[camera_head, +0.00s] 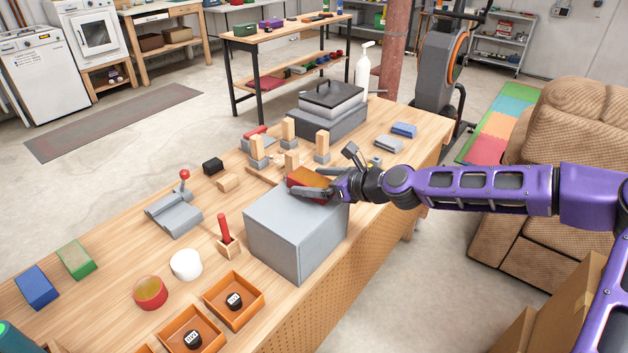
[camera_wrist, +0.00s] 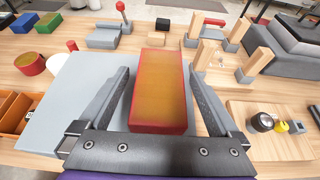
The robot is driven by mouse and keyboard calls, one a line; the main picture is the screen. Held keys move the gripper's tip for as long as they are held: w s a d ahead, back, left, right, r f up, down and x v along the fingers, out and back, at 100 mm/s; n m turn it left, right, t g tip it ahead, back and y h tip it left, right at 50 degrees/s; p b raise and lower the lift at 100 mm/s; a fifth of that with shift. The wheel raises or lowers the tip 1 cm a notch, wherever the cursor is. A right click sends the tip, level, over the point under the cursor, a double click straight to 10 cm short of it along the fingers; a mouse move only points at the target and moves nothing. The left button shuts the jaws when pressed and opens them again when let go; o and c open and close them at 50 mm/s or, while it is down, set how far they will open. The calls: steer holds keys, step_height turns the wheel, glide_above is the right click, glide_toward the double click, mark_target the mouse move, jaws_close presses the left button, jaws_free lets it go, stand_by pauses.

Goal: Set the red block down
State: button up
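The red block (camera_head: 311,178), with an orange-brown top face, is at the far edge of the grey box's (camera_head: 300,240) top. In the wrist view the block (camera_wrist: 160,90) lies lengthwise between the two fingers of my gripper (camera_wrist: 159,70). The fingers are spread, with a narrow gap showing on each side of the block, wider on the left. The block appears to rest on the grey box top (camera_wrist: 75,100). My gripper also shows in the head view (camera_head: 315,190), low over the box. The block's underside is hidden.
Wooden posts in grey bases (camera_head: 322,147) stand just behind the box. A lever fixture (camera_head: 175,213), a red-handled tool (camera_head: 225,232), a white cup (camera_head: 186,264) and orange trays (camera_head: 233,300) lie to the left.

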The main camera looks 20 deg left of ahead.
steer(key=shift+r, duration=0.2)
steer(key=p+v, duration=0.1)
steer(key=v, duration=1.1)
